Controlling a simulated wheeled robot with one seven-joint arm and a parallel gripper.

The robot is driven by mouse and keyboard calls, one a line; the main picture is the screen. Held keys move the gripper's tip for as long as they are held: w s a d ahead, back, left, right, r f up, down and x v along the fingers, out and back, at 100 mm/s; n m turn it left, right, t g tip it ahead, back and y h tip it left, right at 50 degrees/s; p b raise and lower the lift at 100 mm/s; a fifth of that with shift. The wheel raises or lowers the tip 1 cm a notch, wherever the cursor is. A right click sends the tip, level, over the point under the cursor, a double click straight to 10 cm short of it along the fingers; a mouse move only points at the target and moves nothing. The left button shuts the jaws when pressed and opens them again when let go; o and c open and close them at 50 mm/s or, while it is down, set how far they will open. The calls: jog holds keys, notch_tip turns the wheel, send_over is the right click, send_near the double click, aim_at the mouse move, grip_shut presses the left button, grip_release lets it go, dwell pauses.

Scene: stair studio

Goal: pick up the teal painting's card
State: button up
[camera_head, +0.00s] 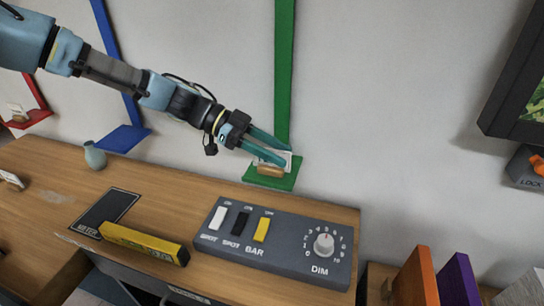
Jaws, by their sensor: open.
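No teal painting shows, so I cannot tell from the picture which card is its own. A small white card (289,160) stands in a wooden holder (270,171) on a green ledge (285,183) against the wall. My gripper (286,156) is open, with its teal fingers reaching right and down to this card. The fingers partly hide the card. I cannot tell whether they touch it or whether it lies between them. Another pale card (15,108) stands on the red ledge (30,120) at the far left.
Below the green ledge, a grey switch panel (285,263) with a dial sits on the wooden desk (165,195). A yellow bar (143,243), a black mat (105,210) and a small vase (95,156) are further left. A dark frame (505,85) hangs at right.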

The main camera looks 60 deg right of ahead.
jog(key=shift+x, duration=0.95)
grip_shut()
